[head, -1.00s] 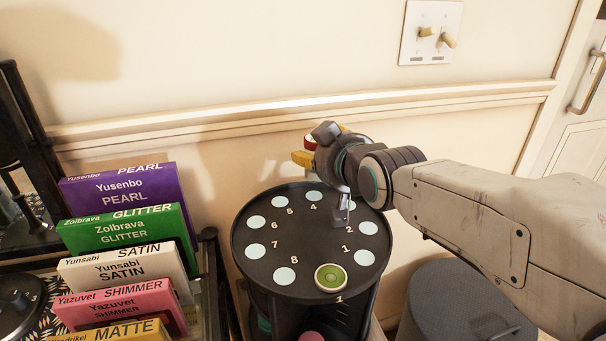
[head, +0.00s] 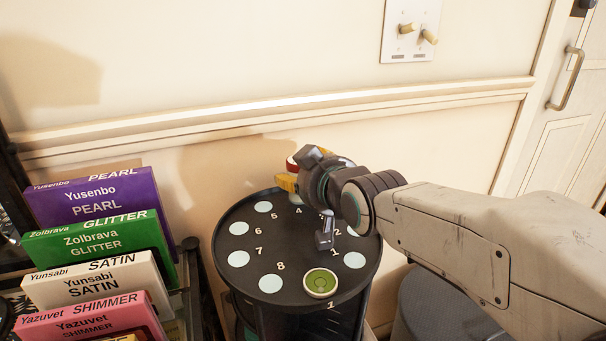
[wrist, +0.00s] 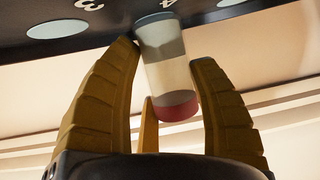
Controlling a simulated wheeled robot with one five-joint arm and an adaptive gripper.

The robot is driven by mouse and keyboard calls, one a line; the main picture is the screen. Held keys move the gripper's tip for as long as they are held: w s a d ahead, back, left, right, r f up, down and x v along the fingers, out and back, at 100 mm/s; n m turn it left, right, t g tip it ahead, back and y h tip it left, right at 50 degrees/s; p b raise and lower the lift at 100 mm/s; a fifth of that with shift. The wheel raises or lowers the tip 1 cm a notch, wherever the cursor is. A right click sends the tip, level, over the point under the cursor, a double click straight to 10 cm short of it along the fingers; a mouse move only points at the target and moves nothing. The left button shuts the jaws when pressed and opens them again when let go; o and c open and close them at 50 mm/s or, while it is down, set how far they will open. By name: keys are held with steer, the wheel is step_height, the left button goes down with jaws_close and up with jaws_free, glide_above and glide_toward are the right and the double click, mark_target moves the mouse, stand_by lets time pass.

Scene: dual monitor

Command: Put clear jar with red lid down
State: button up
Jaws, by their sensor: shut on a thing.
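The clear jar with red lid (wrist: 172,70) is between the yellow fingers of my gripper (wrist: 172,85) in the wrist view. Its red lid is toward the palm and its clear end is toward the black round tabletop (wrist: 110,14). In the head view, the red lid (head: 291,163) shows just left of my wrist, and my gripper (head: 287,182) is at the far edge of the round black stand (head: 300,245), near number 4. My wrist hides most of the jar there. I cannot tell whether the jar touches the tabletop.
The stand has numbered pale spots. A green round lid (head: 320,283) sits at its front. Coloured boxes, including a purple one (head: 95,210), stand at left. The wall (head: 250,60) is close behind. A grey round stool (head: 425,310) is at right.

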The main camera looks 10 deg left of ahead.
steer(key=o, duration=0.9)
steer(key=shift+f, duration=0.1)
steer(key=shift+s+r+p, duration=0.15)
steer(key=shift+r+p, duration=0.15)
steer(key=p+v, duration=0.4)
steer(key=v, duration=0.6)
steer(key=shift+r, duration=0.1)
steer(key=shift+v, duration=0.8)
